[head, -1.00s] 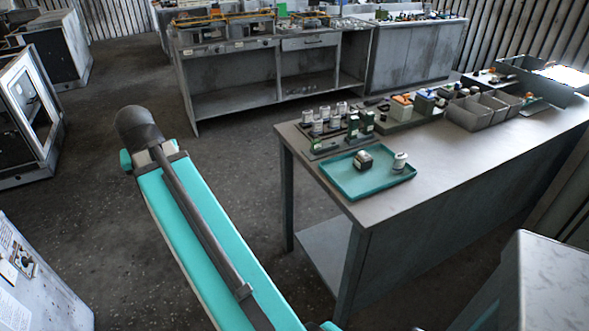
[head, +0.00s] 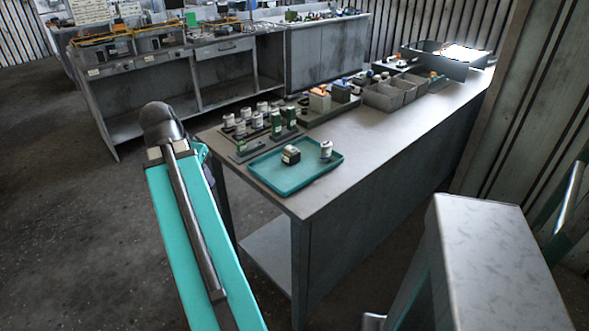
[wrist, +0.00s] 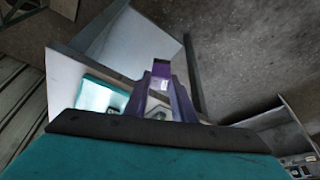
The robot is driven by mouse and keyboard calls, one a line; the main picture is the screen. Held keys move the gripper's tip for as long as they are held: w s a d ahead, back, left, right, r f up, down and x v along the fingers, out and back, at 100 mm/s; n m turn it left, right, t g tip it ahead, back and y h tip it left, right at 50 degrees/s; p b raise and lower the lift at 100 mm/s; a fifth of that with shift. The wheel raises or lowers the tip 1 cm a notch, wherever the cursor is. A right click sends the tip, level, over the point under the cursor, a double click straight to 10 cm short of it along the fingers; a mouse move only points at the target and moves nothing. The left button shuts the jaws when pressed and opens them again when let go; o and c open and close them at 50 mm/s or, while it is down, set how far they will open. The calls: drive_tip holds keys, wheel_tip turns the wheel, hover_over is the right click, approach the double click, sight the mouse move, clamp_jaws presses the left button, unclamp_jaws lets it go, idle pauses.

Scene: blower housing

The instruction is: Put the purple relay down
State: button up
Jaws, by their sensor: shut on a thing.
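The purple relay (wrist: 161,68) shows in the middle of the wrist view, with a pale lower part. My gripper (wrist: 163,84) is shut on it, one dark purplish finger on each side. In the head view my gripper and the relay are not seen; only my turquoise arm shows. Beyond the fingers in the wrist view are a pale bench surface and part of a teal tray (wrist: 98,95). The relay appears held up, apart from the bench, though its height is hard to judge.
In the head view the teal tray (head: 300,184) on the bench (head: 385,140) holds a dark block (head: 291,155) and a white cylindrical part (head: 326,150). Racks of parts (head: 262,120) and grey bins (head: 385,97) stand behind. Bare bench top lies right of the tray. A metal cabinet (head: 490,250) stands at front right.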

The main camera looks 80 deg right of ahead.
drive_tip(key=s+d+m+g, duration=0.1)
drive_tip(key=s+d+m, duration=0.1)
drive_tip(key=s, duration=0.5)
drive_tip(key=s+d+f+m+g+b, duration=0.1)
drive_tip(key=s+d+m, duration=0.2)
drive_tip(key=s, duration=0.4)
drive_tip(key=shift+d+m+y, duration=0.3)
drive_tip(key=shift+d+y, duration=0.1)
drive_tip(key=shift+d, duration=0.05)
drive_tip(key=shift+s+d+f, duration=0.1)
drive_tip(key=d, duration=0.5)
drive_tip(key=w+d+f+p, duration=0.1)
drive_tip(key=d, duration=0.4)
drive_tip(key=w+d+p, duration=0.1)
drive_tip(key=d, duration=0.4)
drive_tip(key=shift+d+f, duration=0.25)
drive_tip(key=shift+d, duration=0.15)
drive_tip(key=shift+f, duration=0.15)
drive_tip(key=shift+f+p, duration=0.6)
drive_tip(key=shift+f, duration=1.05)
drive_tip(key=shift+f, duration=0.15)
drive_tip(key=o, duration=0.8)
drive_tip(key=shift+o, duration=0.2)
